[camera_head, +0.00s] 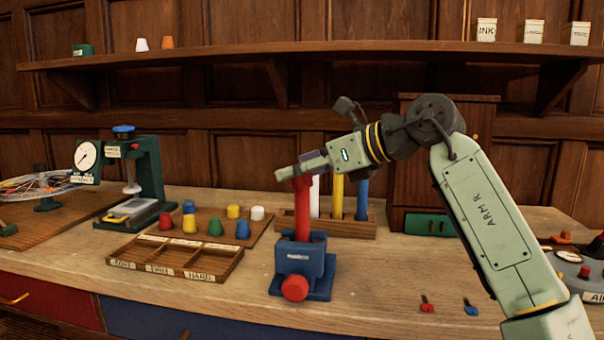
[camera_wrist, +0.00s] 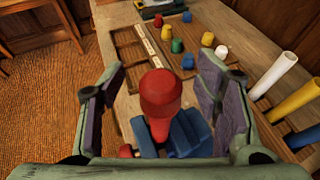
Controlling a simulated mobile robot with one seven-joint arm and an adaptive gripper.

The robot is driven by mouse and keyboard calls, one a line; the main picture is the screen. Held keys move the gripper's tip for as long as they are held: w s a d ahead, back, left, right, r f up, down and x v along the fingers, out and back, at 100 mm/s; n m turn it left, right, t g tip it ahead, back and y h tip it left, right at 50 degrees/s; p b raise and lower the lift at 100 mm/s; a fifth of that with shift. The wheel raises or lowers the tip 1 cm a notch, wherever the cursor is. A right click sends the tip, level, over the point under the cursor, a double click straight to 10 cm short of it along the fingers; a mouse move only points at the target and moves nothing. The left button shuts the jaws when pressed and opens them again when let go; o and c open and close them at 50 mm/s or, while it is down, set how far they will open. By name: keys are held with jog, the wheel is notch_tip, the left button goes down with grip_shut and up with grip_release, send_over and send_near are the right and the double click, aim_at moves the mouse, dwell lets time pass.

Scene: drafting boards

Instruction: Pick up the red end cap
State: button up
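A red tube (camera_head: 303,210) stands upright in a blue vise (camera_head: 300,262) on the bench. My gripper (camera_head: 300,170) is at the tube's upper end. In the wrist view my gripper (camera_wrist: 152,92) is open, one finger on each side of the cap, with gaps showing. Another red cap (camera_head: 189,207) stands on a wooden board at the left, also in the wrist view (camera_wrist: 187,17).
Yellow, white, green and blue caps (camera_head: 242,229) share the board (camera_head: 262,223). A labelled compartment tray (camera_head: 175,262) lies before it. A rack (camera_head: 350,228) behind the vise holds white, yellow and blue tubes (camera_head: 362,197). A green press (camera_head: 148,165) stands left.

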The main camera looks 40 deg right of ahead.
jog(key=c, duration=1.1)
jog(key=shift+r, duration=0.15)
